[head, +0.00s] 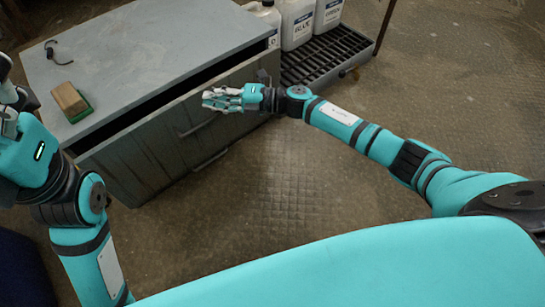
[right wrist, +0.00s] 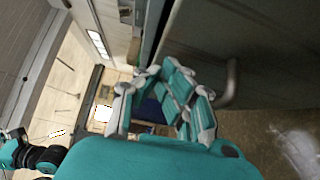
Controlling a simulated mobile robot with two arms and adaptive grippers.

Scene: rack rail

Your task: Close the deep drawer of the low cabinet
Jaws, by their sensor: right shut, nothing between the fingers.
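The low cabinet (head: 150,50) is grey. Its drawer (head: 160,148) stands partly pulled out, with a dark gap between its front's upper edge and the cabinet top. A bar handle shows on the front, and another bar shows lower down. In the right wrist view the drawer front (right wrist: 265,50) and a handle show right of the fingers. My right gripper (head: 207,100) is shut and empty, by the upper part of the drawer front; contact cannot be told. It also shows in the right wrist view (right wrist: 165,95). My left gripper (head: 8,105) is cut off at the left edge.
On the cabinet top lie a brown-and-green block (head: 71,101) and a small dark hooked item (head: 55,53). The floor before the cabinet is clear.

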